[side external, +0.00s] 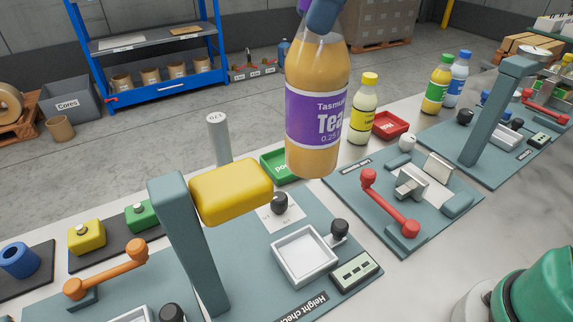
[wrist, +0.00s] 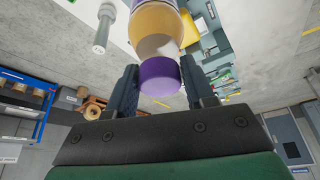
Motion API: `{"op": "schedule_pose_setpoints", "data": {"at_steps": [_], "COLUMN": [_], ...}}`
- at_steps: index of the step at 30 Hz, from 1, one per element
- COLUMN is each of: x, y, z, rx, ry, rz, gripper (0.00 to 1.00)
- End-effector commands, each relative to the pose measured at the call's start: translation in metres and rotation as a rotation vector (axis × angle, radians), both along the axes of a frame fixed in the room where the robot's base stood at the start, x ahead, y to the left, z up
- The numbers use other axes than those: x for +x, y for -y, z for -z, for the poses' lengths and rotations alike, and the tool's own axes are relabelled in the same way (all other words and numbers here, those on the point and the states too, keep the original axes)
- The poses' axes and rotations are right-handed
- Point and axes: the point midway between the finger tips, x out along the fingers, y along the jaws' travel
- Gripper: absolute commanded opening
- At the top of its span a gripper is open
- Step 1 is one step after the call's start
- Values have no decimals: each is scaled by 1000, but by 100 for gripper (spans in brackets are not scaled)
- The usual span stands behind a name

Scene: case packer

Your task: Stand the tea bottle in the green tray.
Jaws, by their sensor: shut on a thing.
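The tea bottle (side external: 318,95) holds amber liquid and has a purple label and cap. It hangs near upright above the bench in the side external view. My gripper (side external: 323,14) is at the top edge of that view, largely cut off, at the bottle's neck. In the wrist view my gripper (wrist: 163,82) is shut on the tea bottle, its fingers either side by the purple cap (wrist: 160,76). The green tray (side external: 275,164) lies on the bench behind the bottle, which hides its right part. I cannot tell the height between them.
A grey post with a yellow block (side external: 232,190) stands left of the bottle. A pale cylinder (side external: 219,138) rises left of the green tray. A pale yellow bottle (side external: 363,112) and red tray (side external: 390,125) are to the right. A red-handled fixture (side external: 390,205) sits front right.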

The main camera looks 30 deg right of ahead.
Motion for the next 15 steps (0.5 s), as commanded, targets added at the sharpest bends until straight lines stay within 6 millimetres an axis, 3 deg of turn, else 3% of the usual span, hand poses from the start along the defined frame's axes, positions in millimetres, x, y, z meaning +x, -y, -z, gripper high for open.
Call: {"op": "schedule_pose_setpoints", "data": {"at_steps": [4,7,11,15], "x": [6,28,79,136], "y": [0,3,14,38], "z": [-7,-1,20,54], "rx": [0,0,-1,-1], "ry": [0,1,1,2], "rz": [11,48,135,241], "gripper": [0,0,0,0]}}
